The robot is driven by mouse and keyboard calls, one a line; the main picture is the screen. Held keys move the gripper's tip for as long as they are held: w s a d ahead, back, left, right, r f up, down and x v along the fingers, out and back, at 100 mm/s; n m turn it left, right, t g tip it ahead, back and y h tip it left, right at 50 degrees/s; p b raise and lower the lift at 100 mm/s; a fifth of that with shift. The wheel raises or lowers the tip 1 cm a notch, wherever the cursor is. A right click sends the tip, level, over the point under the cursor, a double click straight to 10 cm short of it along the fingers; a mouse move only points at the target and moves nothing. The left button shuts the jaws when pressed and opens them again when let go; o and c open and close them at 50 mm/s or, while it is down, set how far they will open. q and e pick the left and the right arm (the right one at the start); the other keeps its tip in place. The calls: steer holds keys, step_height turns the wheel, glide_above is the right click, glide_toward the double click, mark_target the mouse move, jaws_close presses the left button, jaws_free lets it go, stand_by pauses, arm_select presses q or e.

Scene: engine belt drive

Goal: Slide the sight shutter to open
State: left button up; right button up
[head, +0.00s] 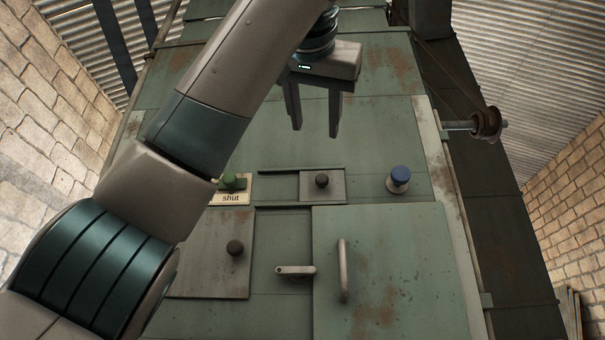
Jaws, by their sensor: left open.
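A small grey plate (309,192) with a dark round knob (322,180) sits between thin horizontal rails on the green machine front. A larger grey-green plate (205,270) with a dark knob (235,247) is at lower left, its left part hidden behind my arm. No label marks either plate as the sight shutter, so I cannot tell which it is. My left gripper (315,131) is open and empty, above the small plate in the picture, fingers pointing down. My right gripper is out of view.
A blue knob (398,179) stands out to the right of the small plate. Below are a lever handle (296,271) and a green door (400,270) with a vertical bar handle (343,270). A pulley on a shaft (486,124) sticks out at the right side.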

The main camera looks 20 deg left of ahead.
arm_select(q)
steer(key=d, duration=0.1)
steer(key=p, duration=0.3)
glide_toward(321, 178)
steer(key=p+x, duration=0.2)
steer(key=x, duration=0.1)
steer(key=p+x, duration=0.3)
steer(key=x, duration=0.1)
steer(key=shift+w+d+r, duration=0.1)
steer(key=shift+w+r, duration=0.05)
steer(key=shift+r, duration=0.05)
steer(key=shift+w+f+p, duration=0.1)
steer(key=shift+w+p, duration=0.35)
steer(key=shift+w, duration=0.05)
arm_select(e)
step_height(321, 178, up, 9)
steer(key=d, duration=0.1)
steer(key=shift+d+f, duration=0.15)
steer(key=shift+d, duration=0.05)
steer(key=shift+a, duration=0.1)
arm_select(q)
steer(key=shift+a, duration=0.2)
jaws_close()
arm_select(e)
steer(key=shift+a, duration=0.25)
